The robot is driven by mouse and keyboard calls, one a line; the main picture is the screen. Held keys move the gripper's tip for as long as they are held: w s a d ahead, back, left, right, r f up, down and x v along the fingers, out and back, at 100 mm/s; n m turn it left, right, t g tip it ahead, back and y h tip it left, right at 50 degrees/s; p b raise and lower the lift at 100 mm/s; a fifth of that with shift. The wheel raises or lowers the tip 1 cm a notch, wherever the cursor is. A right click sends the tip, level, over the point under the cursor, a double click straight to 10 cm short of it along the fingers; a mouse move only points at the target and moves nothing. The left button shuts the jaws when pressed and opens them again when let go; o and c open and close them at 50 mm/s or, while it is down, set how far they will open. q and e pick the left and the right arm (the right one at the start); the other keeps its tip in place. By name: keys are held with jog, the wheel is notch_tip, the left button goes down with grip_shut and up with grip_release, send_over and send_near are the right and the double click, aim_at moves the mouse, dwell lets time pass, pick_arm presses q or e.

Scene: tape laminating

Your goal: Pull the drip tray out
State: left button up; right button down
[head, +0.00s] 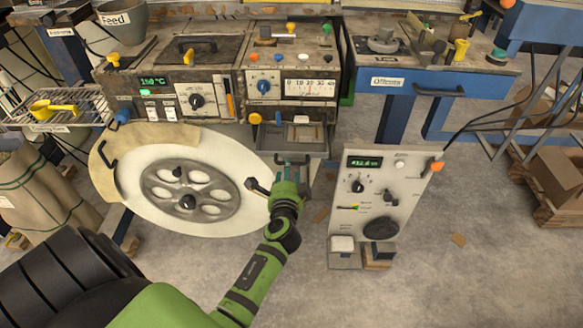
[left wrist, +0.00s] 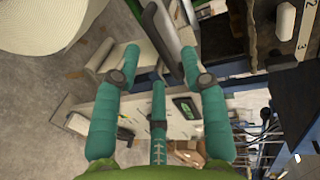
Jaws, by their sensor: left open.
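The drip tray (head: 267,141) is a grey open drawer under the machine's middle panel, with a white block (head: 301,119) at its back. A dark handle shows at its front, partly hidden by my left gripper (head: 292,162). In the left wrist view the dark handle bar (left wrist: 163,38) lies between the teal fingers of my left gripper (left wrist: 161,66). The fingers stand apart. I cannot tell whether any finger touches the bar. My right gripper is not in view.
A large white wheel (head: 140,199) stands left of my left gripper. A white control panel (head: 372,180) stands on the floor to the right. The machine's front (head: 292,88) is above the tray. Floor (head: 480,250) is open at lower right.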

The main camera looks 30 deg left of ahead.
pick_arm(q)
jog(key=shift+x, duration=2.55)
grip_shut()
